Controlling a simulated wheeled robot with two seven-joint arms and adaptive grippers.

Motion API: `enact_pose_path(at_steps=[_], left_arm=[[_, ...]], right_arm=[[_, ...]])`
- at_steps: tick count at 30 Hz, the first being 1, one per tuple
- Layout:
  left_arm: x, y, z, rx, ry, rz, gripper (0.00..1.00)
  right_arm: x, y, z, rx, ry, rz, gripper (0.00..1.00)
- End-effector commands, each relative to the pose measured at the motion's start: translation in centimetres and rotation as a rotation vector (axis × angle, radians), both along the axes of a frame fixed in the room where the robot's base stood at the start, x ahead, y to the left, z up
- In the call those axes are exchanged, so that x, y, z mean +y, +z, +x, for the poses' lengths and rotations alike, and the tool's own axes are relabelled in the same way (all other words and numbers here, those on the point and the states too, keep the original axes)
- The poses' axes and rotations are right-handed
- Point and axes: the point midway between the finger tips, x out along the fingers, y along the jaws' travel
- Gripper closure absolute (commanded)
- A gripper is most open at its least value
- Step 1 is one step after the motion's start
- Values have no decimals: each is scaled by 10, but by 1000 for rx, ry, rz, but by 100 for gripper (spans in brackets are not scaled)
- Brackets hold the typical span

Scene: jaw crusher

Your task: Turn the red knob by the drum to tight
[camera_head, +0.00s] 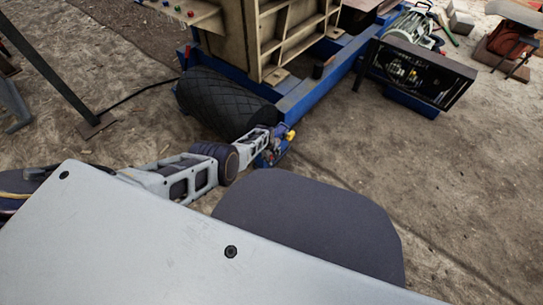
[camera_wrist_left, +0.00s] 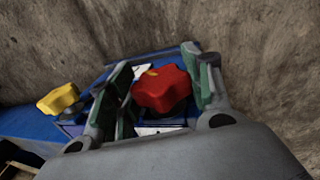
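The red knob (camera_wrist_left: 162,89) is a lobed knob on a blue frame by the drum, and shows in the left wrist view between the fingers of my left gripper (camera_wrist_left: 158,92). The fingers stand on both sides of it, with a gap at the right finger; contact on the left side is unclear. The drum (camera_head: 222,100) is dark with a diamond pattern in the head view. There my left gripper (camera_head: 273,145) is at the near end of the blue frame, and the red knob is hidden or too small to tell. My right gripper is not in view.
A yellow knob (camera_wrist_left: 59,99) sits left of the red knob, and also shows in the head view (camera_head: 290,135). The blue frame (camera_head: 310,92) runs back under the beige crusher body (camera_head: 262,40). Bare ground (camera_head: 440,180) is open to the right.

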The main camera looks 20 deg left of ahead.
Motion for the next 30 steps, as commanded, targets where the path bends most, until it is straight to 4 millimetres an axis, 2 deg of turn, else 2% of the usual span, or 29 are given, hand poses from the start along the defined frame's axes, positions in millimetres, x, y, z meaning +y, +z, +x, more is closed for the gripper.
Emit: enact_pose_path(at_steps=[1,4,30], left_arm=[[0,0,0,0,0,0,41],[0,0,0,0,0,0,29],[0,5,0,-1,-2,0,29]], right_arm=[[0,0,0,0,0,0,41],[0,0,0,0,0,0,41],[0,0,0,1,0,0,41]])
